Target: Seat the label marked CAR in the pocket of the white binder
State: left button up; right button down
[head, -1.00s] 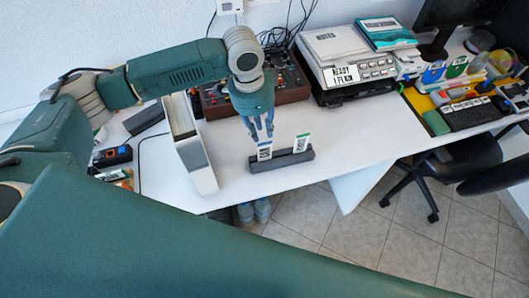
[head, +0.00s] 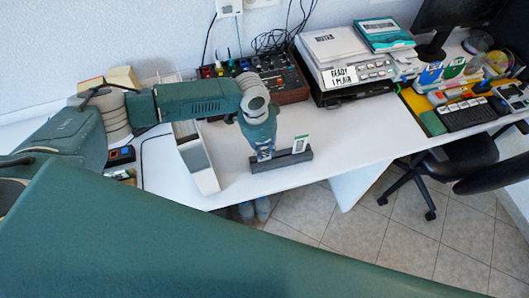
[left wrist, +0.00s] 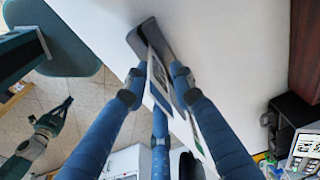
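A dark grey stand (head: 283,161) holds two upright white labels near the desk's front edge. The left label (left wrist: 158,80) has a blue band; the right label (head: 300,145) has a green top. I cannot read the word on either. My left gripper (head: 265,152) is lowered over the left label. In the left wrist view its blue fingers (left wrist: 157,88) stand around this label, apart, with a gap showing. The white binder (head: 204,177) stands upright just left of the stand; its pocket cannot be made out. My right gripper (left wrist: 62,108) shows small over the floor.
A control box with knobs (head: 278,83) and a printer-like machine (head: 345,60) stand behind. A small dark device (head: 121,155) lies left of the binder. The desk (head: 370,125) is clear to the right of the stand.

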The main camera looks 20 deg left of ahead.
pick_arm(q)
jog(key=shift+c, duration=0.3)
grip_shut()
jog(key=shift+r, duration=0.1)
